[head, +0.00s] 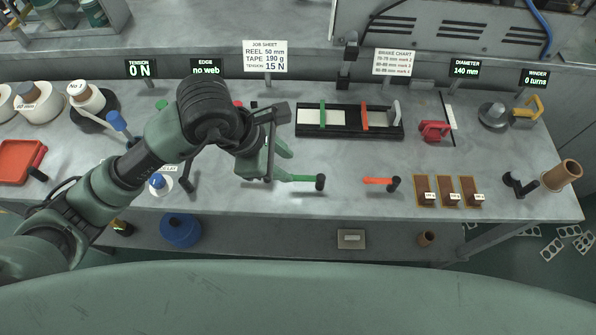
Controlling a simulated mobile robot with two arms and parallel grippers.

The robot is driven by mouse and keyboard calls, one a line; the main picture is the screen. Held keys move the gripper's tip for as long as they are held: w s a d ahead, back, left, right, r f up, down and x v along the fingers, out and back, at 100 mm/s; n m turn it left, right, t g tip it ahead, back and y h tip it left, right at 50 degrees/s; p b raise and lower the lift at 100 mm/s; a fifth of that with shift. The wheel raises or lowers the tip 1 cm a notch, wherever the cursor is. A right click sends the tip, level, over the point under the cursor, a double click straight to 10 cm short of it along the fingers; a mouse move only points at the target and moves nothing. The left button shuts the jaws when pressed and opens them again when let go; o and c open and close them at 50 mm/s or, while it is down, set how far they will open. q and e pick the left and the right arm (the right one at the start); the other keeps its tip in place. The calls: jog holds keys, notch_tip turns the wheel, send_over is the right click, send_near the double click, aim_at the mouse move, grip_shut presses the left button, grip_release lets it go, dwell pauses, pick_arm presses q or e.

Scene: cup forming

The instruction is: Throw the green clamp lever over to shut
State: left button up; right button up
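The green clamp lever (303,179) lies low over the front middle of the bench, pointing left from its black pivot post (320,182). My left gripper (286,163) is at the lever's left end. Its two grey-green fingers look spread apart, one behind the lever and one close to its left end. I cannot tell whether that finger touches the lever. The lever's far left end is partly hidden by the gripper. My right gripper is not in view.
A similar orange lever (378,181) stands to the right. Behind is a black tray (346,133) with white strips and green and orange bars. A red clamp-like part (434,131) and brown blocks (447,191) sit further right. The bench between the levers is clear.

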aim_at(302, 177)
pick_arm(q)
jog(key=p+x, duration=0.1)
jog(key=x, duration=0.6)
jog(key=shift+d+f, duration=0.15)
jog(key=shift+d, duration=0.05)
grip_shut()
dwell(1.2)
